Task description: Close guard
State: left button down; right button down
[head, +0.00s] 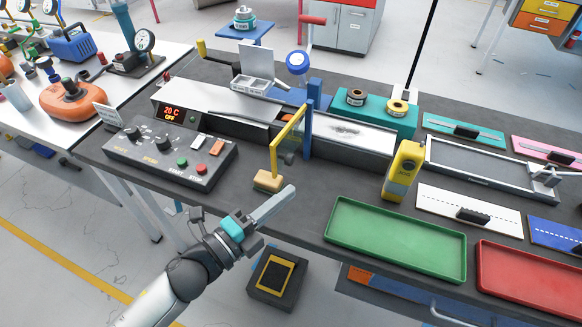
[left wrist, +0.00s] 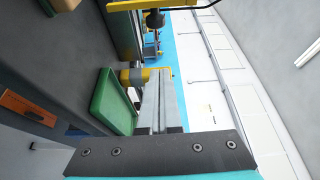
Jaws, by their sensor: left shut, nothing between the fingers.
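The guard (head: 276,152) looks like a yellow bar frame with a dark see-through panel, beside a blue post on the machine. Whether the guard is fully open is hard to tell. My left gripper (head: 288,193) is shut and empty, just in front and right of the yellow block, apart from it. Its long grey fingers also show in the left wrist view (left wrist: 160,102), beside the green tray. My right gripper is not in view.
A control box (head: 170,150) with knobs and buttons stands left of the guard. A yellow upright device (head: 403,170), a green tray (head: 395,238) and a red tray (head: 530,280) lie to the right. A dark pedal box (head: 277,277) is on the floor below.

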pick_arm(q)
jog(key=w+d, duration=0.1)
jog(key=w, duration=0.6)
dwell(0.6)
